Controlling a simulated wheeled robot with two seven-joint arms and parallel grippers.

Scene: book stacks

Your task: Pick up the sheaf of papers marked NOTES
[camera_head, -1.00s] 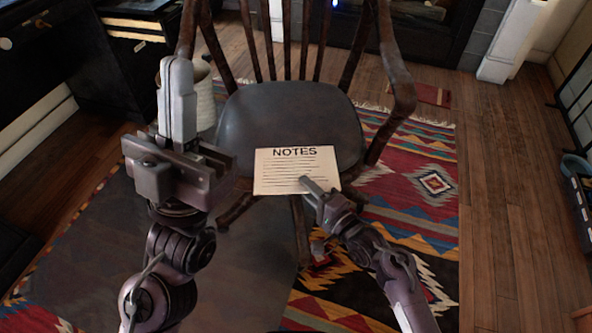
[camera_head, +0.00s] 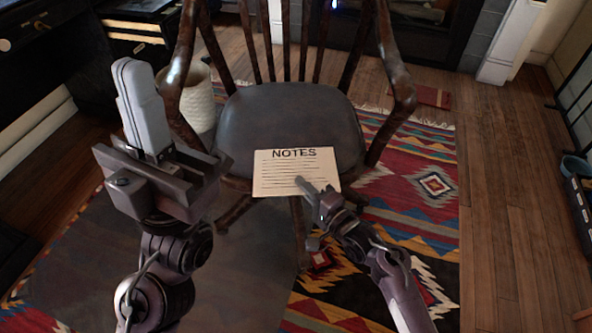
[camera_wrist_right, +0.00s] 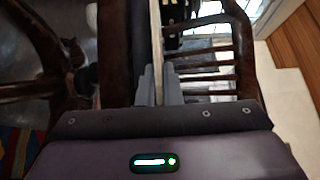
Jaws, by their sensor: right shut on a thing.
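The cream sheaf of papers marked NOTES (camera_head: 290,170) shows in the head view, its lettering facing me, in front of the chair seat's front edge. I cannot tell whether it touches the seat. My right gripper (camera_head: 308,187) is shut on its lower right edge, and its fingers hide a little of that edge. In the right wrist view the sheaf (camera_wrist_right: 156,35) is a thin pale strip seen edge-on between the fingers of the right gripper (camera_wrist_right: 158,85). My left gripper (camera_head: 140,105) is shut and empty, pointing up, left of the sheaf and apart from it.
A dark wooden chair (camera_head: 290,115) with a spindled back and arms stands behind the sheaf. A white ribbed pot (camera_head: 198,100) is left of the chair, near my left gripper. A patterned rug (camera_head: 420,190) covers the floor. Bare wooden floor (camera_head: 500,200) is clear at the right.

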